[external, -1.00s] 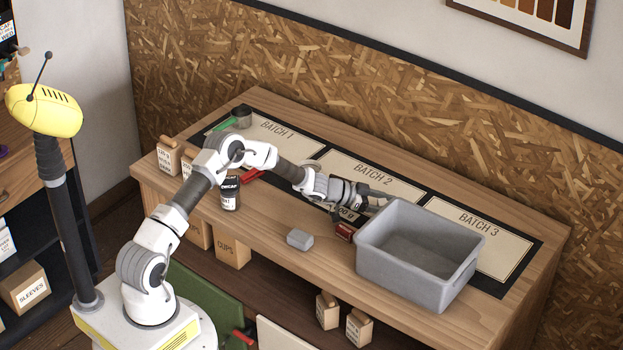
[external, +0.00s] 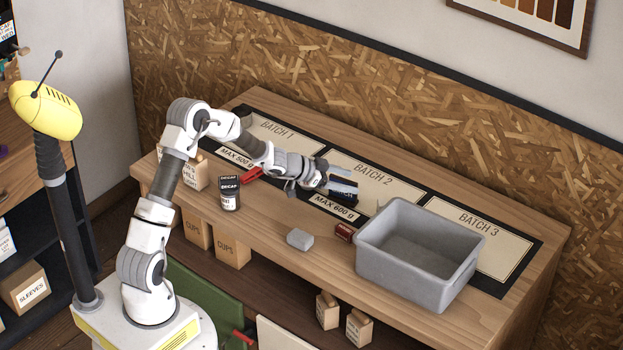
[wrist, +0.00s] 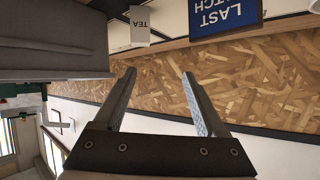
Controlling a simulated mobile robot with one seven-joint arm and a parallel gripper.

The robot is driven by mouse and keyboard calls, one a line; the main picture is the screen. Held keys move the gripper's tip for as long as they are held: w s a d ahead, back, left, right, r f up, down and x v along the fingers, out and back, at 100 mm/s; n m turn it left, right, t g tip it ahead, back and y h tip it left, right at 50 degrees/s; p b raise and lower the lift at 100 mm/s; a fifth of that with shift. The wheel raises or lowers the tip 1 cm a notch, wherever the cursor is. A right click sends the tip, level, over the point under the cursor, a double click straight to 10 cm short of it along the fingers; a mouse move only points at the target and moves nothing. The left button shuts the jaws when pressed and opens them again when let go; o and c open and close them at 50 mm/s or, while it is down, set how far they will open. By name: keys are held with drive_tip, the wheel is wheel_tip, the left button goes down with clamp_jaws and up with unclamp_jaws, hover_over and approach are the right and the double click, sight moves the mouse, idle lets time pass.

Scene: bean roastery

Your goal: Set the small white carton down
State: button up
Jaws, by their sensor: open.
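The small white carton (wrist: 139,25), marked TEA, shows in the wrist view above and beyond my fingers. Its lettering is upside down there, as is the whole wrist view, so the carton stands upright. I cannot make it out in the external view, where my arm may hide it. My gripper (wrist: 159,75) is open with nothing between its fingers, and the carton is apart from it. In the external view my gripper (external: 322,179) is over the BATCH 2 area of the bench.
A blue sign (wrist: 225,18) stands close to the carton and shows beside my gripper (external: 343,188). A grey bin (external: 405,270) stands to the right. A red box (external: 344,232), grey block (external: 300,239) and black DECAF container (external: 230,193) are nearer. BATCH 3 is partly clear.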

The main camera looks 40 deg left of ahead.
drive_tip(key=s+a+r+n+y, duration=0.5)
drive_tip(key=s+a+r+y, duration=0.45)
drive_tip(key=s+r, duration=0.6)
drive_tip(key=s+n+g+h, duration=0.2)
drive_tip(key=s+n+g, duration=0.1)
drive_tip(key=s, duration=2.4)
drive_tip(key=shift+s+a+r+g, duration=0.15)
drive_tip(key=shift+a+r+g, duration=0.25)
drive_tip(key=shift+g, duration=0.3)
drive_tip(key=shift+h, duration=0.25)
